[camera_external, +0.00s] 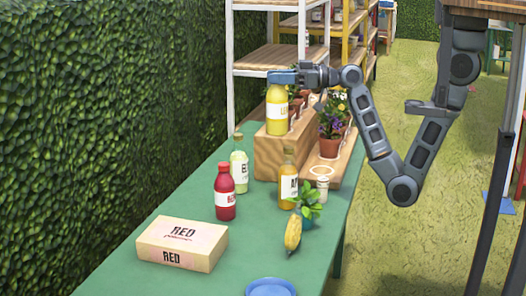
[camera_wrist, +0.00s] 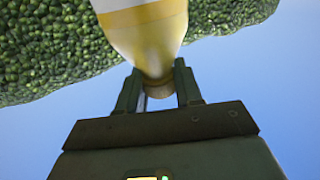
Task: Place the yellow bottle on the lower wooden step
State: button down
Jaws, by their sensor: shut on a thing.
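The yellow bottle (camera_external: 277,120) with a white label is upright at the upper wooden block (camera_external: 272,158), its base at the height of the block's top. I cannot tell whether it touches the block. My gripper (camera_external: 284,77) is above it, shut on its cap end. In the wrist view, my gripper (camera_wrist: 158,88) has a finger on each side of the neck of the yellow bottle (camera_wrist: 150,40). The lower wooden step (camera_external: 318,182) is to the right of the block, with a potted purple flower (camera_external: 331,146) on it and a pale ring mark near its front.
An amber bottle (camera_external: 288,190) stands in front of the block, partly before the step.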

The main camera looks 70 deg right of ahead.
jog(key=s+d+m+t+h, duration=0.1)
jog(key=s+d+m+h, duration=0.15)
jog(key=d, duration=0.85)
jog(key=s+d+m+h, duration=0.2)
jog(key=s+d+h, duration=0.15)
jog(key=d, duration=0.75)
jog(key=s+d+m+h, duration=0.3)
jog(key=s+d+h, duration=0.3)
jog(key=s+d, duration=0.65)
jog(key=shift+f, duration=5.5)
jog(key=w+a+f, duration=0.6)
jog(key=w+f, duration=0.3)
jog(key=f, duration=0.2)
jog(key=shift+w+a+g, duration=0.2)
jog(key=shift+w+g, duration=0.05)
jog(key=shift+g, duration=0.15)
